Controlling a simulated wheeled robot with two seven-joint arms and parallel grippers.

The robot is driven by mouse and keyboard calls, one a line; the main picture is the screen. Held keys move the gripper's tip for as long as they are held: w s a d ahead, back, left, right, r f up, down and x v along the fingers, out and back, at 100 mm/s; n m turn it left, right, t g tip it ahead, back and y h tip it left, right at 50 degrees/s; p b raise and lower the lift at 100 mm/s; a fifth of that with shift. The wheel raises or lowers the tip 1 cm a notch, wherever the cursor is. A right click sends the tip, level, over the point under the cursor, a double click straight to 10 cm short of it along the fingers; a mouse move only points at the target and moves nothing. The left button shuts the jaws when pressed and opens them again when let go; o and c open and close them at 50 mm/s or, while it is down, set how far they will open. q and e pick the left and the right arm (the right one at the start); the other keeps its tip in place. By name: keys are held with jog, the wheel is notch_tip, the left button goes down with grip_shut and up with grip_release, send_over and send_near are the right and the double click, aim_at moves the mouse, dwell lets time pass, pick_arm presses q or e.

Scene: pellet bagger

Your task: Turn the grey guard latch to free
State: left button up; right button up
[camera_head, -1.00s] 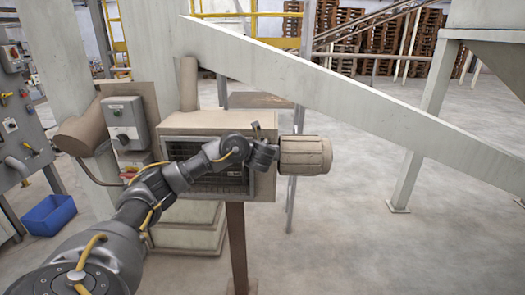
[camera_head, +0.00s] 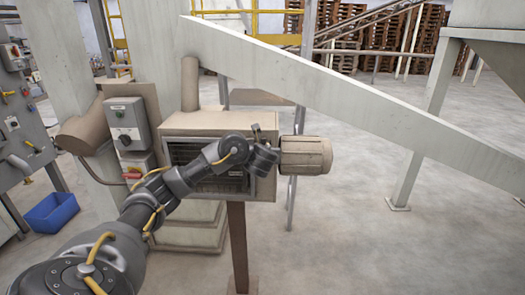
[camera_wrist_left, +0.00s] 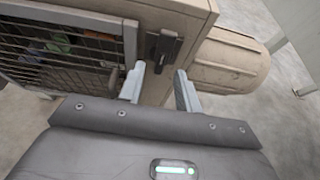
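The guard latch (camera_wrist_left: 166,47) is a small dark lever on a plate on the beige housing (camera_wrist_left: 188,18), between the mesh guard (camera_wrist_left: 70,48) and the motor. In the left wrist view its handle hangs down, slightly tilted. My left gripper (camera_wrist_left: 160,82) is open. Its two pale fingers are apart, below the latch in that view, with nothing visibly held between them. In the head view my left gripper (camera_head: 263,160) is in front of the housing's right side, its fingers hidden. A small dark piece above it (camera_head: 257,133) appears to be the latch. My right gripper is not in view.
A ribbed beige motor (camera_head: 305,156) sticks out right of the housing. A grey switch box (camera_head: 126,124) stands to the left. A long pale beam (camera_head: 330,90) slopes down behind. A blue bin (camera_head: 50,213) is on the floor at left.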

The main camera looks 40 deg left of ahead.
pick_arm(q)
jog(key=p+v, duration=0.6)
jog(key=v, duration=0.1)
jog(key=shift+s+d+r, duration=0.2)
jog(key=shift+s, duration=0.1)
